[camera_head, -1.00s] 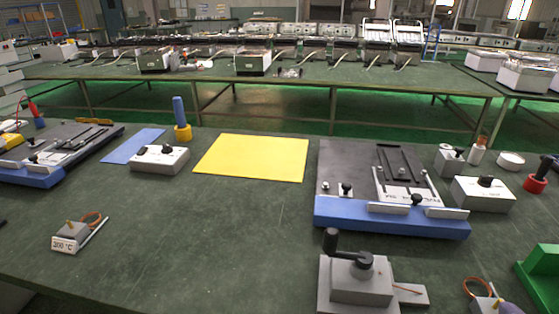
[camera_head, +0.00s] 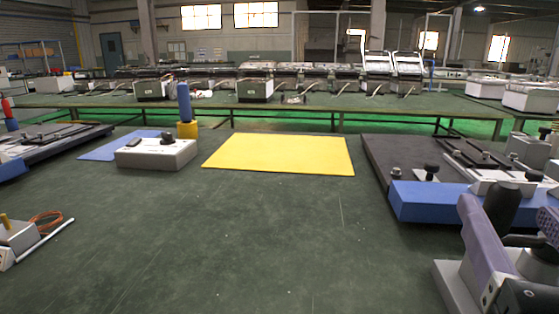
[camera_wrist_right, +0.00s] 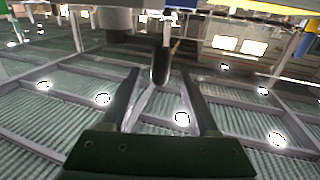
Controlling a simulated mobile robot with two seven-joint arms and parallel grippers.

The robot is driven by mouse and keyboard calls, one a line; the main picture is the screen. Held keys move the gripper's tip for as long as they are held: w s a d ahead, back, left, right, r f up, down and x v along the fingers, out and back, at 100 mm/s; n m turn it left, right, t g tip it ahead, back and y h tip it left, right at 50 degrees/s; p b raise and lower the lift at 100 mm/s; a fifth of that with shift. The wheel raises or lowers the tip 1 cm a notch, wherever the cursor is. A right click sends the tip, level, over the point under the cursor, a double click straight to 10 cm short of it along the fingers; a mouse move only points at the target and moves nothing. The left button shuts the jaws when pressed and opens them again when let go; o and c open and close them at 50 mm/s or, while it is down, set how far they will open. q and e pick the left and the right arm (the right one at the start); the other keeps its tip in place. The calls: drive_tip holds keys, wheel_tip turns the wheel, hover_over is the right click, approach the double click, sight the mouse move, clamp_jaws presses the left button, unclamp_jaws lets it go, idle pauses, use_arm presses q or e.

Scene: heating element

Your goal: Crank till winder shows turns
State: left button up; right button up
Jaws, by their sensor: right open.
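The winder (camera_head: 452,284) is a grey block at the lower right of the head view, partly hidden behind my right gripper. Its black upright crank knob (camera_head: 502,203) stands at the top. No turn reading is visible. My left gripper is out of view.
A blue-edged black fixture (camera_head: 430,203) lies just behind the winder. A yellow sheet (camera_head: 279,154) and a white box with a black knob (camera_head: 156,153) lie farther back. A small coil stand (camera_head: 18,238) is at left. The middle front of the green table is clear.

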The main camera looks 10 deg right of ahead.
drive_tip(key=p+x, duration=0.1)
drive_tip(key=x, duration=0.5)
drive_tip(key=shift+w, duration=0.25)
drive_tip(key=shift+d, duration=0.15)
drive_tip(key=shift+c, duration=0.4)
clamp_jaws()
idle(0.5)
